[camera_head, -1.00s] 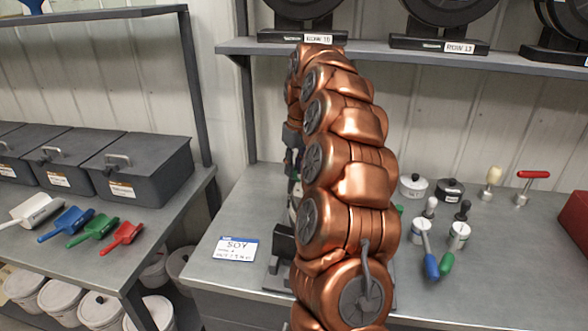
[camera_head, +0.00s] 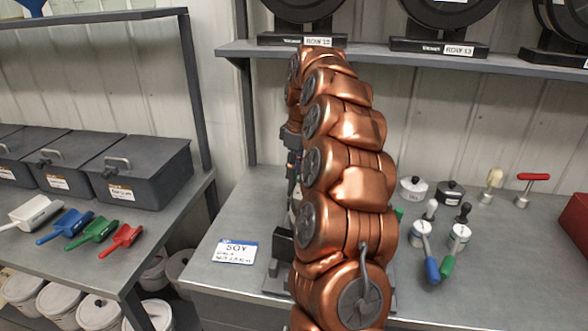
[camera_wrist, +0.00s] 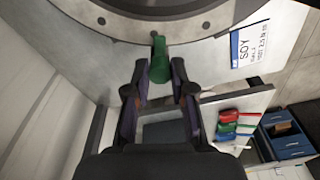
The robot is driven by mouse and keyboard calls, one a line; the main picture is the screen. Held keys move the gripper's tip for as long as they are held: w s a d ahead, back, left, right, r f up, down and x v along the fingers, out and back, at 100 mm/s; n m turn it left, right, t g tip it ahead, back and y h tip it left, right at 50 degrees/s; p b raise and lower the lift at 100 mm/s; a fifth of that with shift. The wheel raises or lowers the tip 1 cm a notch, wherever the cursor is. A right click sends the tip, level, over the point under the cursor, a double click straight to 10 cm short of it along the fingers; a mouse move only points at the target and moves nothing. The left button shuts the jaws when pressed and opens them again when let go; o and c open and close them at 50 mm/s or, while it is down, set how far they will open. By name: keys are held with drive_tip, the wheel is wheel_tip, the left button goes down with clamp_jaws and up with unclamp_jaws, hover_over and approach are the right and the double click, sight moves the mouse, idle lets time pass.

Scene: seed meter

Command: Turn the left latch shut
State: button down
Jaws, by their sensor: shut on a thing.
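In the wrist view my gripper (camera_wrist: 160,76) has its two dark fingers on either side of a green latch (camera_wrist: 159,60), shut on it. The green latch sits at the rim of a large round dark seed meter (camera_wrist: 190,28), which fills the top of that view. In the head view my copper arm hides the gripper, the held latch and most of the meter. A small green piece (camera_head: 399,212) shows just right of the arm; I cannot tell what it belongs to.
A SOY card (camera_head: 235,252) lies on the bench left of the arm, also in the wrist view (camera_wrist: 249,44). Scoops (camera_head: 93,232) and grey bins (camera_head: 137,170) are on the left table.

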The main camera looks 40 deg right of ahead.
drive_tip(key=c, duration=1)
unclamp_jaws()
drive_tip(key=shift+r, duration=0.15)
drive_tip(key=shift+s+d+r, duration=0.1)
drive_tip(key=shift+d+r, duration=0.1)
drive_tip(key=shift+r, duration=1.35)
drive_tip(key=shift+s+d+r, duration=0.1)
drive_tip(key=shift+d+r, duration=0.05)
drive_tip(key=shift+r, duration=1.4)
drive_tip(key=shift+s+r, duration=0.1)
drive_tip(key=shift+r, duration=0.35)
